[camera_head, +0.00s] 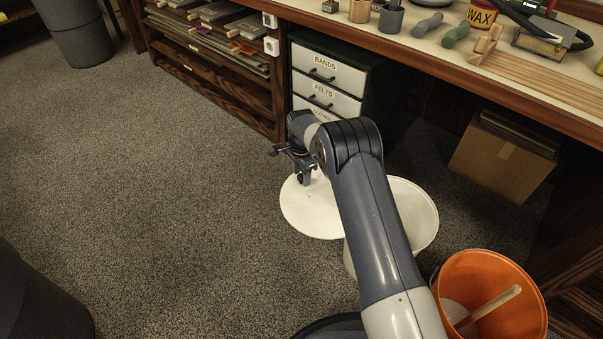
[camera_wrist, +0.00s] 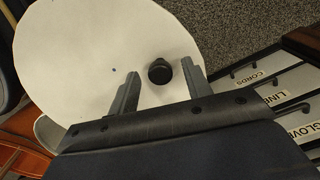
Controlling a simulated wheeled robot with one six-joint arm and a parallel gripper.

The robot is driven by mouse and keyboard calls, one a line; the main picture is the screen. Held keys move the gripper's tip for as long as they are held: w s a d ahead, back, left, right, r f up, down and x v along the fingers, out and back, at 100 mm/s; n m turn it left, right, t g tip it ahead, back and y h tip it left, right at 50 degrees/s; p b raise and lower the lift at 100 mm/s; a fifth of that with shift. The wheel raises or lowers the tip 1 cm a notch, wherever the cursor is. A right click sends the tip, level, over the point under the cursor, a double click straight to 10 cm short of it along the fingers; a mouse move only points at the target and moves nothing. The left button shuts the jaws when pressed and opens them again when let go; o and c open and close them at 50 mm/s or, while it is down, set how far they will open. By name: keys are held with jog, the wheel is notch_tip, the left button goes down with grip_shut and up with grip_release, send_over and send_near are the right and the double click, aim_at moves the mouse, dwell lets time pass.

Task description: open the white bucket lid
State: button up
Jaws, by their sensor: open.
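The white lid (camera_head: 312,218) is a flat disc set off to the left of the white bucket (camera_head: 422,205) in the head view, which shows part of the bucket's top. My arm hides where they meet. In the wrist view the lid (camera_wrist: 95,45) fills the upper left, with a black round knob (camera_wrist: 159,71) and a small dark dot. A bit of the bucket (camera_wrist: 46,130) shows below its edge. My gripper (camera_head: 301,172) is over the lid. In the wrist view its open fingers (camera_wrist: 160,68) stand either side of the knob, the right one closer.
An orange bucket (camera_head: 455,270) with a stick stands right of the white bucket. A drawer unit (camera_head: 325,85) stands behind the lid under the bench. A cardboard box (camera_head: 500,165) is under the bench at right.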

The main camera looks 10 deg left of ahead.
notch_tip(320, 180, up, 11)
jog(key=p, duration=0.3)
jog(key=shift+f, duration=0.2)
notch_tip(320, 180, down, 10)
jog(key=b, duration=0.3)
jog(key=shift+f, duration=0.25)
jog(key=shift+s, duration=0.35)
